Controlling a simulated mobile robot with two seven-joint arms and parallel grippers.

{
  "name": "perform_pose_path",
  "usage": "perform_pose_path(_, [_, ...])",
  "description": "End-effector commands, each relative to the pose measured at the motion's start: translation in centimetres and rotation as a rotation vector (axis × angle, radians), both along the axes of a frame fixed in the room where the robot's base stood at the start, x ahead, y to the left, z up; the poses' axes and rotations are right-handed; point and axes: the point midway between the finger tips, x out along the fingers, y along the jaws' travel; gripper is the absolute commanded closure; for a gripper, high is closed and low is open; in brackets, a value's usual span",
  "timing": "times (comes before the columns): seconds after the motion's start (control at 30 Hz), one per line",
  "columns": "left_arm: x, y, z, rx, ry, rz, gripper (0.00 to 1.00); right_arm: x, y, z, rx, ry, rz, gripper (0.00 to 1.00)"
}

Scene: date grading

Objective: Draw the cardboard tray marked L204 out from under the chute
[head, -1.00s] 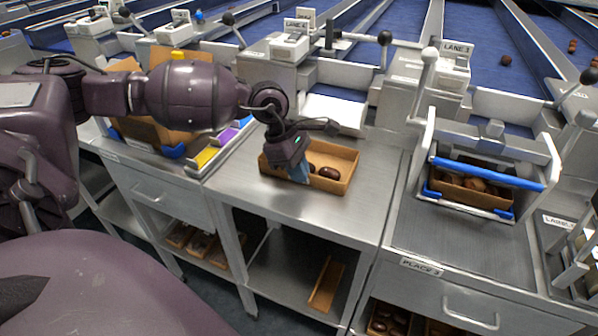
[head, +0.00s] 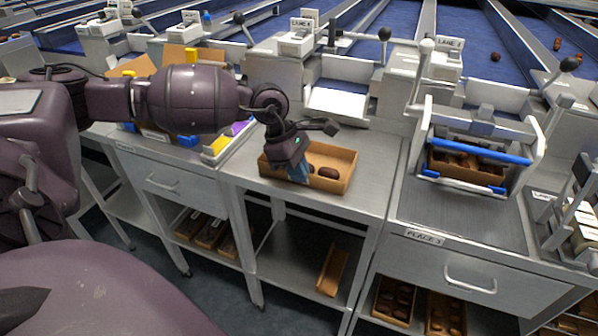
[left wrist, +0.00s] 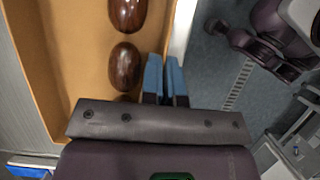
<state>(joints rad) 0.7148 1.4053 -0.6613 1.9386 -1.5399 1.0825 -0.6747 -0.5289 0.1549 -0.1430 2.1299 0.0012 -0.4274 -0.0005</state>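An open cardboard tray (head: 345,160) with a few brown dates (head: 328,173) lies on the grey steel bench top, in front of the white chute (head: 337,103) and clear of it. No L204 mark is readable on it. My left gripper (head: 297,174) reaches down at the tray's near wall. In the left wrist view its blue fingers (left wrist: 165,80) are close together at the tray's wall, one on the inside near two glossy dates (left wrist: 126,65), one on the outside. The pinched wall is mostly hidden between them. My right gripper is not in view.
The bench's front edge (head: 300,202) is close to the tray. A second station to the right holds a tray under a blue bar (head: 480,152). Yellow and purple bins (head: 218,146) stand left. Shelves below hold more trays (head: 395,298).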

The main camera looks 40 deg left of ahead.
Motion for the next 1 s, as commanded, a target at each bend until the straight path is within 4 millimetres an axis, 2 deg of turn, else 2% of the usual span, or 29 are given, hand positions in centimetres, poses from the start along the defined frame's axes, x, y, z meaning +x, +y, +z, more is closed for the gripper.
perform_pose_path(0.47, [0.12,0.07,0.04,-0.001,-0.001,0.001,1.00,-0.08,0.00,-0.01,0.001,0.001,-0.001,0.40])
perform_pose_path(0.67, [0.11,0.07,0.03,-0.001,-0.001,0.001,0.69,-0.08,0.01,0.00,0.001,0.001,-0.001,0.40])
perform_pose_path(1.0, [0.09,0.19,0.33,0.001,-0.002,0.002,0.68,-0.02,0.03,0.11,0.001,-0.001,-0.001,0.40])
